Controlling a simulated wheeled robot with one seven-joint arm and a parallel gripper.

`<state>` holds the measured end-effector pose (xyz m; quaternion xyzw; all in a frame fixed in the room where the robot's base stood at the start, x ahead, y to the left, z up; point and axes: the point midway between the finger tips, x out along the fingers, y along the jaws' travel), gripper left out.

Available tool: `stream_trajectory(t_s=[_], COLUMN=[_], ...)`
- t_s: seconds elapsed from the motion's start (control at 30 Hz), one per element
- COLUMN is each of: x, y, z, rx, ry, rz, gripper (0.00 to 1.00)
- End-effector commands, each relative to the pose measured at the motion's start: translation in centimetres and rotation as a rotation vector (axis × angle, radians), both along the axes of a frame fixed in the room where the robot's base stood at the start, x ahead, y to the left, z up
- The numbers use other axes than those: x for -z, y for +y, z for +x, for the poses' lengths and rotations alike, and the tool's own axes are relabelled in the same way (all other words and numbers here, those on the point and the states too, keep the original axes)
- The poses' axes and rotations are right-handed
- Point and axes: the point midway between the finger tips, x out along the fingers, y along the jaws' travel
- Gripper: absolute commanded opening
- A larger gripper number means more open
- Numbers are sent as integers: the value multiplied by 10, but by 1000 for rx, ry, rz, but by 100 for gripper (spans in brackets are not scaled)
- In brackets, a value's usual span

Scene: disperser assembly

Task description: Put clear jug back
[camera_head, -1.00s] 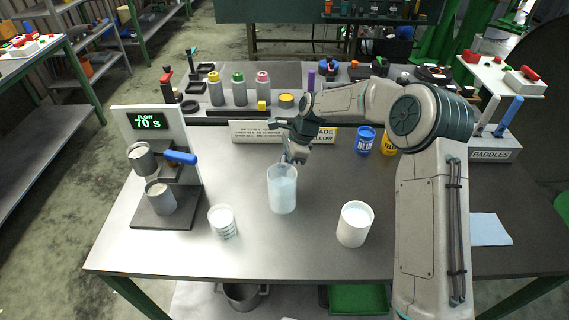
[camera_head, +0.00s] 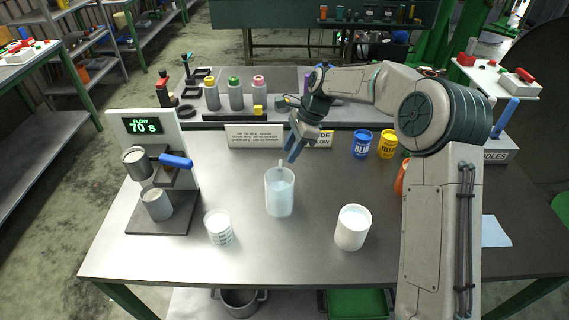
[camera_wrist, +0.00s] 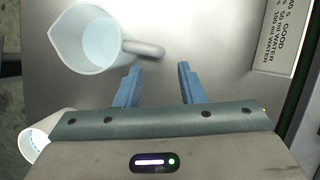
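The clear jug (camera_head: 280,197) stands upright near the middle of the table, with pale liquid inside. In the wrist view the jug (camera_wrist: 88,40) is at the upper left, its handle pointing right toward my fingers. My gripper (camera_head: 293,150) is above and behind the jug, clear of it in the head view. In the wrist view my gripper (camera_wrist: 158,84) has its two blue fingers apart with nothing between them.
A small marked beaker (camera_head: 218,228) stands left of the jug and a white container (camera_head: 352,228) stands right. The flow stand (camera_head: 160,170) is at the left. Signs (camera_head: 253,137), a blue can (camera_head: 362,144) and a yellow can (camera_head: 387,145) line the back.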

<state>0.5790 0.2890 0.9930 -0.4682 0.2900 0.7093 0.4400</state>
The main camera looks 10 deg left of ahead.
Motion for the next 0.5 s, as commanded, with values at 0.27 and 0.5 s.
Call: stream_trajectory(t_s=[0.27, 0.5], x=[-35, -40], y=[-14, -16], z=[7, 7], rx=[-1, -1], ry=[0, 0], rz=[0, 0], gripper=[35, 35])
